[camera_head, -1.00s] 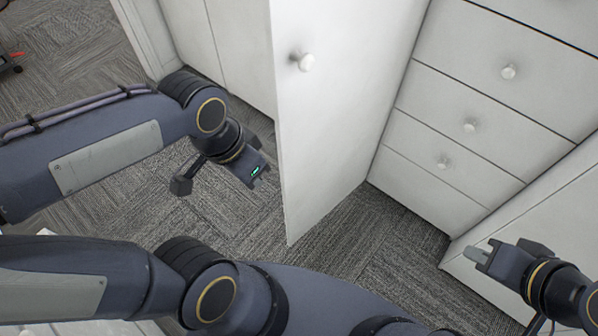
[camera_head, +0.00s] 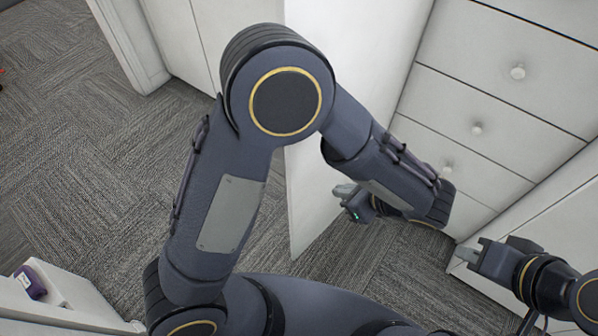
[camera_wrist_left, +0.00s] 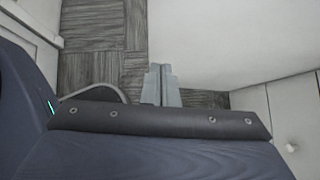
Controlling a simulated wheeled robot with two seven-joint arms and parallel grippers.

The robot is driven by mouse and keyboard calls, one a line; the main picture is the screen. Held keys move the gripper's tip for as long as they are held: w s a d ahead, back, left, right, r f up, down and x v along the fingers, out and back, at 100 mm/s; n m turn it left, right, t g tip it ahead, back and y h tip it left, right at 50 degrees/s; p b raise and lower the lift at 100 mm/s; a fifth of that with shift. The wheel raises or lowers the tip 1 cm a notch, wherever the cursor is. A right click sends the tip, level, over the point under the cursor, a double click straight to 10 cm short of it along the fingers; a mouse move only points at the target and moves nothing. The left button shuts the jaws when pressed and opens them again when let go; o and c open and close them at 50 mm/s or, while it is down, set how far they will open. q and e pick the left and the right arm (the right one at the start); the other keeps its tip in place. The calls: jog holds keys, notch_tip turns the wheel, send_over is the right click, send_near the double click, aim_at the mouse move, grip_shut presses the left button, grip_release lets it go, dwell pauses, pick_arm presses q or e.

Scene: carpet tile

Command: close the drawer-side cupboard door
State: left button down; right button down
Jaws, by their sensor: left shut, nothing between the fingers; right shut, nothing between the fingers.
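The white cupboard door (camera_head: 306,205) stands open, jutting out beside the drawers; my left arm covers much of it and its knob in the head view. My left arm reaches across in front of the door. My left gripper (camera_head: 344,190) is shut and empty on the drawer-facing side of the door, its tips pointing towards the panel. In the left wrist view the shut fingers (camera_wrist_left: 160,72) appear beside a large white panel, apparently the door (camera_wrist_left: 230,40); I cannot tell whether they touch it. My right gripper (camera_head: 474,254) is shut and empty at lower right.
White drawers (camera_head: 500,110) with round knobs stand right of the door. Another white cabinet face (camera_head: 545,225) is at lower right, close to my right gripper. Carpet (camera_head: 90,170) is open at left. A white unit (camera_head: 70,305) with a dark purple object (camera_head: 32,282) is at lower left.

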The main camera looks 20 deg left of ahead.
pick_arm(q)
jog(key=f, duration=0.1)
send_near(298, 178)
jog(key=x, duration=0.5)
jog(key=shift+s+d+f, duration=0.15)
jog(key=shift+d+f, duration=0.15)
jog(key=shift+f, duration=0.1)
jog(key=shift+w+a+p, duration=0.3)
jog(key=shift+a+p, duration=0.05)
jog(key=shift+a, duration=0.2)
